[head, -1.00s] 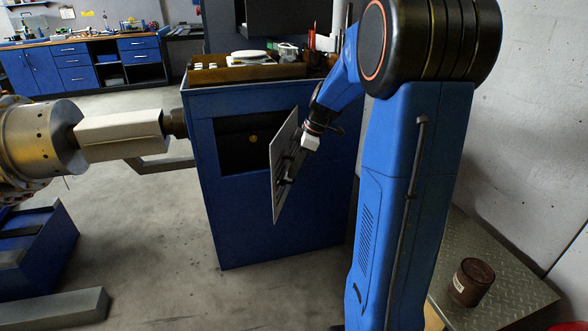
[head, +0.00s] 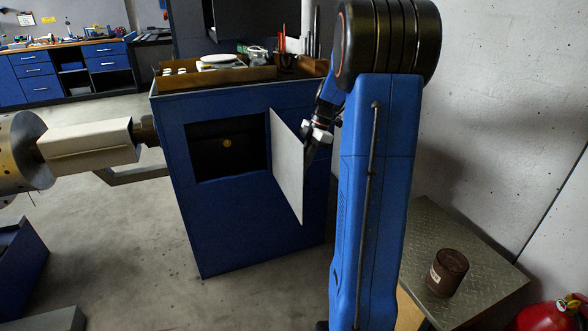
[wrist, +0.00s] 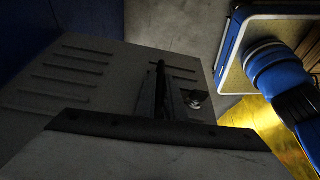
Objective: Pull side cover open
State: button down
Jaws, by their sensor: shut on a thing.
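The side cover (head: 288,168) is a pale grey panel standing out from the right edge of a dark opening (head: 222,148) in the front of the blue cabinet (head: 240,230). Its plain inner face shows in the head view. My gripper (head: 309,150) is on the far side of the cover, its fingertips mostly hidden by it. In the wrist view, the cover's outer face with slots (wrist: 70,75) fills the left and middle. My gripper's dark fingers (wrist: 168,97) are shut on the cover's handle, which is dark and hard to make out.
A tray with small items (head: 215,72) sits on the cabinet top. A grey shaft end (head: 90,142) reaches in from the left. A brown can (head: 449,272) stands on a metal-topped table (head: 495,275) at right. The floor before the cabinet is clear.

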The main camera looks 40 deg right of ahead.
jog(key=c, duration=1.8)
grip_release()
jog(key=shift+c, duration=0.2)
jog(key=shift+r, duration=0.1)
jog(key=v, duration=1.7)
jog(key=shift+d+r, duration=0.1)
